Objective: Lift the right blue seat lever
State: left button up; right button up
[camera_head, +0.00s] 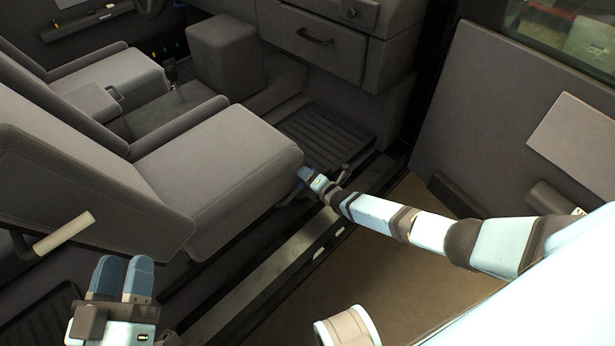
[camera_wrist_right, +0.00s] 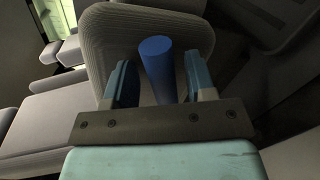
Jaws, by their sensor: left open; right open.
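The blue seat lever (camera_wrist_right: 157,68) shows in the right wrist view as a blue cylinder between the two fingers of my right gripper (camera_wrist_right: 160,80). The fingers are open, with a gap on both sides of the lever. In the head view my right gripper (camera_head: 308,176) is at the front lower corner of the near seat (camera_head: 220,165); the lever is hard to make out there. My left gripper (camera_head: 121,278) is open and empty at the lower left, beside the near seat's backrest and apart from it.
A beige handle (camera_head: 63,233) sticks out from the near seat's side. The door sill (camera_head: 290,262) runs below the seat. The open door panel (camera_head: 500,130) stands at the right. A ribbed floor mat (camera_head: 318,133) lies ahead of the seat.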

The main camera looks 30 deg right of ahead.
jog(key=shift+s+d+r, duration=0.1)
jog(key=shift+s, duration=0.25)
pick_arm(q)
jog(key=a+f+g+y+p, duration=0.3)
jog(key=a+f+g+p, duration=0.1)
jog(key=f, duration=0.5)
jog(key=shift+s+f+g+y+p, duration=0.2)
jog(key=shift+s+g+y+p, duration=0.15)
jog(key=shift+p, duration=0.5)
pick_arm(e)
jog(key=v, duration=1.3)
pick_arm(q)
jog(key=shift+s, duration=0.1)
pick_arm(e)
jog(key=shift+s, duration=0.1)
